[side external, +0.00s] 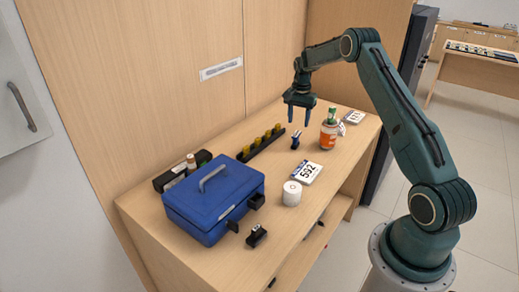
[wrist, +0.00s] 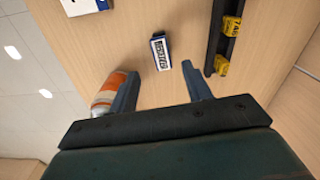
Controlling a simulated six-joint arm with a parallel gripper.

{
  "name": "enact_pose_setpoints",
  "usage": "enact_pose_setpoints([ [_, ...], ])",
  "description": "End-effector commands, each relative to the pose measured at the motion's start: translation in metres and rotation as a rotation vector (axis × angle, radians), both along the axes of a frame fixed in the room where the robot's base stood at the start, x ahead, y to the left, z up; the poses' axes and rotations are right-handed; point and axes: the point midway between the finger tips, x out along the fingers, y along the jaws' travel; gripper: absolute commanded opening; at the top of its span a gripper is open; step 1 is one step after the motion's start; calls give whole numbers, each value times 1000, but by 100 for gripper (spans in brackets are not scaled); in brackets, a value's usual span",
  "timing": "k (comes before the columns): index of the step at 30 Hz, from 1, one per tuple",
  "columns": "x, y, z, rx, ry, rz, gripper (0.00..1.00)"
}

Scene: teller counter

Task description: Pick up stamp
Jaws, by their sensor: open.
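A small blue block with a white, dark-printed face (wrist: 161,52), which looks like the stamp, lies on the wooden counter in the wrist view. It also shows in the side view as a small dark blue piece (side external: 296,140) with a pale part. My gripper (side external: 302,127) hangs above the counter near it, pointing down, with nothing between its fingers. In the wrist view my gripper (wrist: 162,82) is open, and the stamp is apart from it, just beyond the fingertips and between their lines. A second small black object with a pale top (side external: 257,236) stands by the blue box; I cannot tell what it is.
An orange and white can (side external: 328,137) stands close beside the left finger in the wrist view (wrist: 107,94). A black rack with yellow pieces (side external: 262,143) lies along the back. A blue cash box (side external: 213,202), a white roll (side external: 292,194) and a numbered card (side external: 306,173) occupy the counter.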

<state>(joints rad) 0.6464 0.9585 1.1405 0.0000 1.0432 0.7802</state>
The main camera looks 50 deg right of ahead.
Motion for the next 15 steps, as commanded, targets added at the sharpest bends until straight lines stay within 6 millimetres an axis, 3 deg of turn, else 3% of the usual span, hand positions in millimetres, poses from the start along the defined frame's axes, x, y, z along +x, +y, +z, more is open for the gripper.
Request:
enact_pose_setpoints([
  [7, 0, 0, -33, 2, 2, 0, 49],
  [15, 0, 0, -40, -1, -1, 0, 49],
])
